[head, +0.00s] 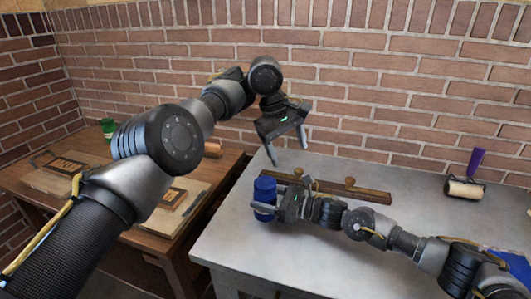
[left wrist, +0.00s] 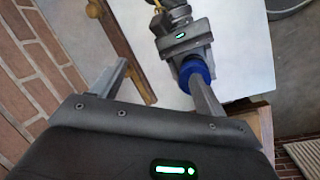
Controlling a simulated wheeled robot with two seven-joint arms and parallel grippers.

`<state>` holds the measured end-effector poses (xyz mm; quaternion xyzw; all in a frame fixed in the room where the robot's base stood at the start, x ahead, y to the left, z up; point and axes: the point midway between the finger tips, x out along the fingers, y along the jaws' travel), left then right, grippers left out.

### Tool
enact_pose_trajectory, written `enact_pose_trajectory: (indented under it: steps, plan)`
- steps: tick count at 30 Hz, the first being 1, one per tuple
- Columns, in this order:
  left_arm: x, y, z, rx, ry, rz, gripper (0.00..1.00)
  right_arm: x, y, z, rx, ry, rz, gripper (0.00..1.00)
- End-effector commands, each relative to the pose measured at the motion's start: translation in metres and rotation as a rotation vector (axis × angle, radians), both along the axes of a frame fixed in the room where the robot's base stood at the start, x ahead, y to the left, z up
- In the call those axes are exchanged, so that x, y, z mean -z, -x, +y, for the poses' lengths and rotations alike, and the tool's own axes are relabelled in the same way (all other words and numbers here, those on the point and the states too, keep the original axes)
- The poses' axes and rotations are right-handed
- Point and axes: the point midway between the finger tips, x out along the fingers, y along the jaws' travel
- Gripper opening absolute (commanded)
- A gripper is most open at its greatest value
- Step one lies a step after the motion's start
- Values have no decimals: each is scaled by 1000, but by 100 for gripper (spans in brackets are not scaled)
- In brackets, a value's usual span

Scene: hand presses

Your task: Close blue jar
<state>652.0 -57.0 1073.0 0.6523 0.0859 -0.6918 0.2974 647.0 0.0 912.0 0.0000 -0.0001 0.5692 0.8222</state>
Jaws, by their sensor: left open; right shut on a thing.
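The blue jar (head: 264,190) stands upright at the near left part of the grey table. My right gripper (head: 266,209) comes in from the right and is shut on the jar low on its side. My left gripper (head: 289,151) is open and empty, above and slightly right of the jar, with its fingers pointing down. In the left wrist view the blue jar (left wrist: 201,70) shows partly behind one of my left fingers, with my right gripper (left wrist: 190,58) at it. I cannot tell whether a lid sits on the jar.
A wooden bar with brass knobs (head: 345,190) lies behind my right gripper. A purple item (head: 476,162) and a pale roll (head: 464,190) are at the far right. A wooden table (head: 50,200) with boards and a green cup (head: 107,127) stands left. A brick wall (head: 350,60) closes the back.

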Motion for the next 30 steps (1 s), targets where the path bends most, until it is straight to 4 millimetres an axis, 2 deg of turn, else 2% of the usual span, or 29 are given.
enact_pose_trajectory:
  steps: [4,9,23,26,30]
  plan:
    - [12,4,35,-157,-192,63,73,0,0,0,1,0,0,0]
    - [13,5,56,-279,-300,73,73,0,0,0,1,0,0,0]
    - [14,4,57,-307,-299,77,73,0,0,0,1,0,0,0]
    - [22,4,57,-307,-299,77,73,0,0,0,1,0,0,0]
    - [42,5,57,-306,-298,79,73,0,0,0,0,0,0,0]
